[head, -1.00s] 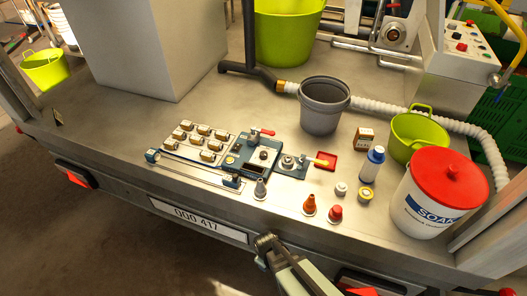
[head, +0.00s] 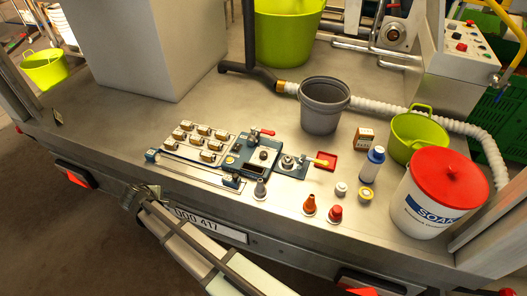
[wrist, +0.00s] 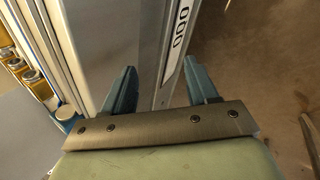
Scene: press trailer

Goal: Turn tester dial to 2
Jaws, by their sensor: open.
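A blue tester-like unit with a pale top plate (head: 256,158) lies on the metal deck. It carries a small dark knob (head: 264,155) and a red lever (head: 267,132); the dial's number marks are too small to read. A smaller blue plate with a round metal fitting (head: 288,161) and yellow-tipped handle adjoins it on the right; I cannot tell for certain which knob is the tester dial. My gripper (head: 140,196) is in front of the deck's front edge, left of the number plate, well away from the units. In the wrist view my gripper (wrist: 160,82) is open and empty.
A tray of several small brass-coloured parts (head: 198,143) and a long rail (head: 190,166) lie left of the unit. The deck's left part is clear.

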